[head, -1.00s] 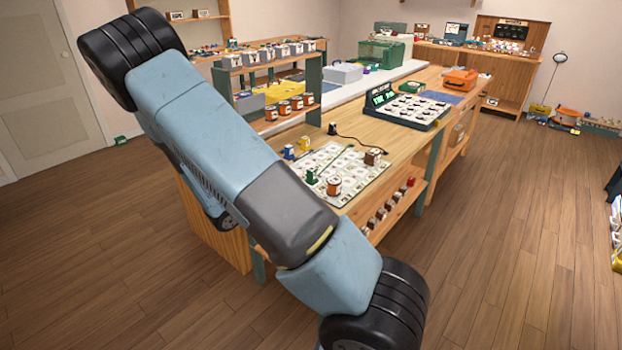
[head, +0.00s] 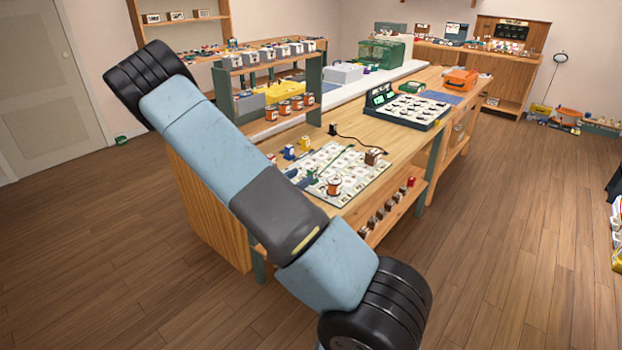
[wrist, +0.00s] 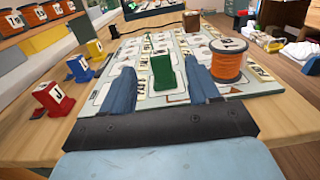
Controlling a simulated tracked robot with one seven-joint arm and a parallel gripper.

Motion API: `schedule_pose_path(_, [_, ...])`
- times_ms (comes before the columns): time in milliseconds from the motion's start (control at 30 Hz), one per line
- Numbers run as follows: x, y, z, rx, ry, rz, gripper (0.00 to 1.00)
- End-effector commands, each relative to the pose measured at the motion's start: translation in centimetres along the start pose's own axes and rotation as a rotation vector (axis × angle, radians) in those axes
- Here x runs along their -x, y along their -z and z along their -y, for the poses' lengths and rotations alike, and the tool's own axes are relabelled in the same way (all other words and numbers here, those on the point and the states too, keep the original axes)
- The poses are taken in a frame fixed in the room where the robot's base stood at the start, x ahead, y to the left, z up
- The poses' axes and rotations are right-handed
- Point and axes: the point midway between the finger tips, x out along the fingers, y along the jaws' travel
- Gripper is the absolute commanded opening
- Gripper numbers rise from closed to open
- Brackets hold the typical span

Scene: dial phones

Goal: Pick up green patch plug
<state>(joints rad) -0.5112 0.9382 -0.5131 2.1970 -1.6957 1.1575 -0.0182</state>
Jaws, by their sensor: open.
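The green patch plug (wrist: 162,76) stands upright on the white patch board (wrist: 110,88), a green cord at its far side. In the wrist view it shows between the two blue fingers of my gripper (wrist: 160,72), which are open with a gap on each side. In the head view the green plug (head: 312,176) is small, beside the orange spool (head: 334,187).
The orange spool (wrist: 229,60) stands close to the right finger. Red (wrist: 54,97), blue (wrist: 79,67) and yellow (wrist: 95,49) plugs stand left of the board. A brown block (head: 373,157) sits at the board's far right. A dark switch console (head: 408,106) stands further back.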

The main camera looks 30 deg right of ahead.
Motion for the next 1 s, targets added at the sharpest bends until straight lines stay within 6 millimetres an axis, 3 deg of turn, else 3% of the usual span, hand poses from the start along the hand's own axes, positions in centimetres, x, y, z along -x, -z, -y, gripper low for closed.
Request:
schedule_pose_path(467, [-4.9, 0.5, 0.1, -0.001, 0.003, 0.001, 0.61])
schedule_pose_path(700, [-5.3, 0.5, 0.1, -0.001, 0.002, 0.001, 0.61])
schedule_pose_path(1000, [-5.2, 0.5, 0.1, -0.001, 0.002, 0.001, 0.34])
